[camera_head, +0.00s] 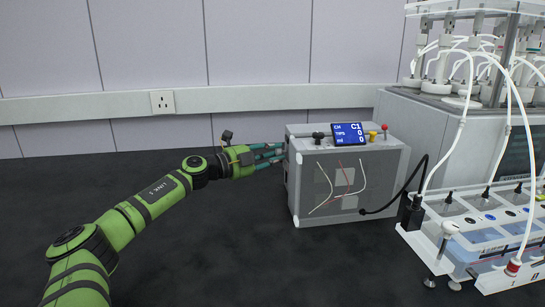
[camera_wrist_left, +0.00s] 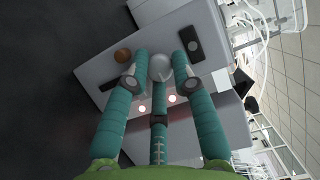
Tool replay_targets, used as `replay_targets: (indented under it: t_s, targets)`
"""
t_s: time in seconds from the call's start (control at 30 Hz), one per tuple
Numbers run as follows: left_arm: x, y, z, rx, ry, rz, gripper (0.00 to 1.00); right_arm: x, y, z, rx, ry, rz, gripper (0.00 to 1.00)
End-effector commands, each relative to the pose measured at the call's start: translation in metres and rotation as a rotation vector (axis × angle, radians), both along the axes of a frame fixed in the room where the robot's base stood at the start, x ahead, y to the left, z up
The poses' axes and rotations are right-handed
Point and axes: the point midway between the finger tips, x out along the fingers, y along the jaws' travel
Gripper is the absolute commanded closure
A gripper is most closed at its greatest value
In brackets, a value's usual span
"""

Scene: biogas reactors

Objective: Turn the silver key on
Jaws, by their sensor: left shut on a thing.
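The silver key (camera_wrist_left: 160,67) shows in the left wrist view as a rounded grey piece on the side panel of the grey control box (camera_head: 372,187). My left gripper (camera_head: 281,153) reaches in from the left to the box's left side in the head view. In the left wrist view its teal fingers (camera_wrist_left: 160,76) are closed around the silver key, two at its sides and one below. The key is hidden in the head view, and its turn angle cannot be told. My right gripper is in neither view.
A blue display (camera_head: 349,134) stands on top. Reactor equipment with tubes (camera_head: 470,205) stands at right. The dark surface in front is clear.

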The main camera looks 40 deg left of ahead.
Motion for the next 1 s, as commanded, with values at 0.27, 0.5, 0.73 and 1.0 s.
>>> replay_targets:
  t_s: [0.27,0.5,0.73,1.0]
  targets:
    - [0.0,-0.002,0.0,0.001,0.001,-0.007,1.0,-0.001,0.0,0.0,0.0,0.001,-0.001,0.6]
    - [0.0,-0.001,-0.001,0.0,0.001,-0.004,0.51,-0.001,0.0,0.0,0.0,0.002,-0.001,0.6]
    - [-0.001,0.0,-0.001,0.001,0.002,-0.002,0.51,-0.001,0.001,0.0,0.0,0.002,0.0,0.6]
    - [-0.015,0.005,-0.004,0.001,0.006,0.001,0.51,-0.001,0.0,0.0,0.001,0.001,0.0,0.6]
